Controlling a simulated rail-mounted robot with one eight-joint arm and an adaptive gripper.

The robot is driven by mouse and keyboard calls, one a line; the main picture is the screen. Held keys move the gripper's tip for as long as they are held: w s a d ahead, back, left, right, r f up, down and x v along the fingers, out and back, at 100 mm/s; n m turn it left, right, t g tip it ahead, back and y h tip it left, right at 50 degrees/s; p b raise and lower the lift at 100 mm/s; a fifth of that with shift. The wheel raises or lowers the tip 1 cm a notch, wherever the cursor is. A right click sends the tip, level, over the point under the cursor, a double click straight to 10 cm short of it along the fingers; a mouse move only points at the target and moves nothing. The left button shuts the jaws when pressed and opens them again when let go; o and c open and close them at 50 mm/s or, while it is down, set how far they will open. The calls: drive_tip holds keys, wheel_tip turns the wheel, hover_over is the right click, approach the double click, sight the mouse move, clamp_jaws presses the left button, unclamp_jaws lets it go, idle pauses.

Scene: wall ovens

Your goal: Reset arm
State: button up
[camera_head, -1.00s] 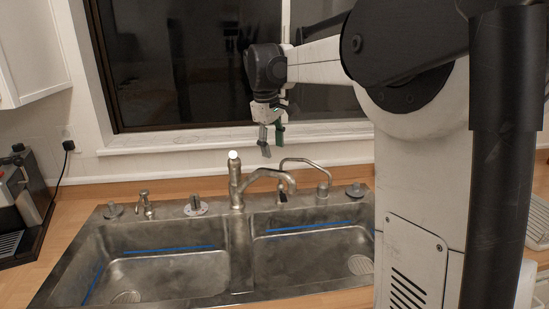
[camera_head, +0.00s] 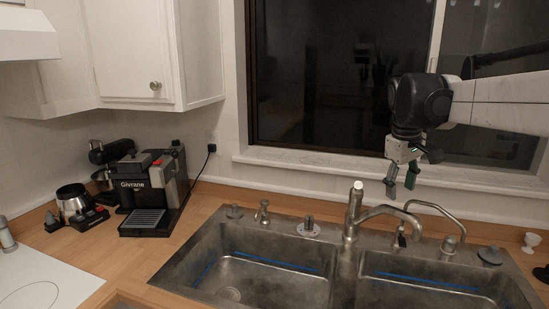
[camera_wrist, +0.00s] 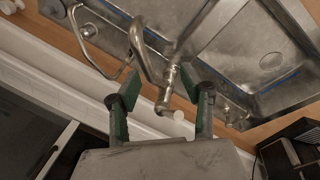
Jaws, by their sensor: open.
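My gripper (camera_head: 402,186) hangs at the end of my arm, in front of the dark window and above the back of the sink, with its fingers pointing down. In the wrist view my gripper (camera_wrist: 160,92) shows two green-padded fingers spread apart with nothing held between them. The faucet (camera_wrist: 168,75) shows beyond and between the fingers in that view. In the head view the faucet (camera_head: 352,215) stands below and to the left of my gripper. I cannot tell the exact gap between them.
A double steel sink (camera_head: 345,270) is set in the wooden counter (camera_head: 190,240). A thin curved tap (camera_head: 440,212) stands right of the faucet. A black coffee machine (camera_head: 155,190) and small appliances stand at left under a white cabinet (camera_head: 150,60). The window sill (camera_head: 300,162) runs behind my gripper.

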drive_tip(key=s+a+f+m+t, duration=0.1)
drive_tip(key=s+a+f, duration=0.3)
drive_tip(key=s, duration=0.4)
drive_tip(key=s+a+f+m+t+y+b, duration=0.1)
drive_tip(key=s+a+f+m+t, duration=0.1)
drive_tip(key=s+a+f, duration=0.3)
drive_tip(key=s+a+f+m+t, duration=0.1)
drive_tip(key=s+a+f, duration=0.3)
drive_tip(key=s, duration=0.9)
drive_tip(key=shift+s+a+f+t+y+b, duration=0.15)
drive_tip(key=shift+a+f+t+y+b, duration=0.2)
drive_tip(key=shift+t, duration=0.35)
